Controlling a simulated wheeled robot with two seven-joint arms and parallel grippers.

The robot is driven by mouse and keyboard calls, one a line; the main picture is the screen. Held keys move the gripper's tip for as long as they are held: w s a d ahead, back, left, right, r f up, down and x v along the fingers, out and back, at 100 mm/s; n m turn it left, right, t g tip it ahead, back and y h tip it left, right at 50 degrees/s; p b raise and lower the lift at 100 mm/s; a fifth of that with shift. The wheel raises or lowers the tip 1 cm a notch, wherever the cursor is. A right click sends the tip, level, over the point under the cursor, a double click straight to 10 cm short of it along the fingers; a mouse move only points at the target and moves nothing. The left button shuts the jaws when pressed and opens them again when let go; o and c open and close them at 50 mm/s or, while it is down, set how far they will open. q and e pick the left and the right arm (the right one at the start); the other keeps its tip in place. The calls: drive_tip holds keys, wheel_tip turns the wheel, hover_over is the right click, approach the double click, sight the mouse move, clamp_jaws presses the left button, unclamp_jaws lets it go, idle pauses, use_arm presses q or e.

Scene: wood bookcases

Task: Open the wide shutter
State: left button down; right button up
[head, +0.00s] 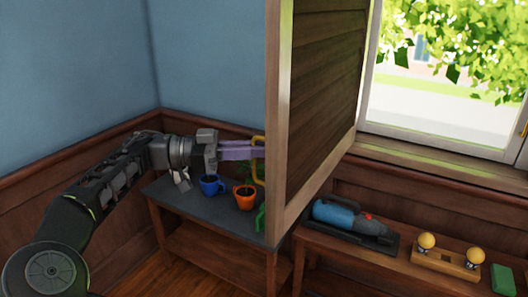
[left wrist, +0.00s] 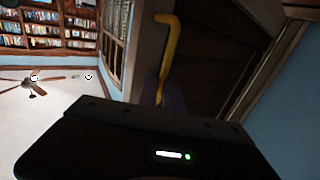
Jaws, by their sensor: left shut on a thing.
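The wide shutter (head: 325,85) is a brown slatted wood panel with a paler frame. In the head view it stands out from the wall, left of the window, with its edge toward me. Its yellow handle (head: 259,165) is on the left face. My left gripper (head: 252,150) reaches in from the left with purple fingers and is shut on the handle. In the left wrist view the yellow handle (left wrist: 170,45) rises from between the fingers, against the dark shutter. The fingertips are partly hidden there. My right gripper is in neither view.
Below the shutter, a dark-topped table (head: 190,203) holds a blue mug (head: 210,185) and an orange pot (head: 245,198). To the right, a low wood bench (head: 390,262) carries a blue and black device (head: 345,218) and a wood block with yellow knobs (head: 445,260). The window (head: 440,100) is behind.

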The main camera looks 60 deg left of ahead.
use_arm(q)
drive_tip(key=shift+r, duration=0.15)
drive_tip(key=c, duration=1.5)
unclamp_jaws()
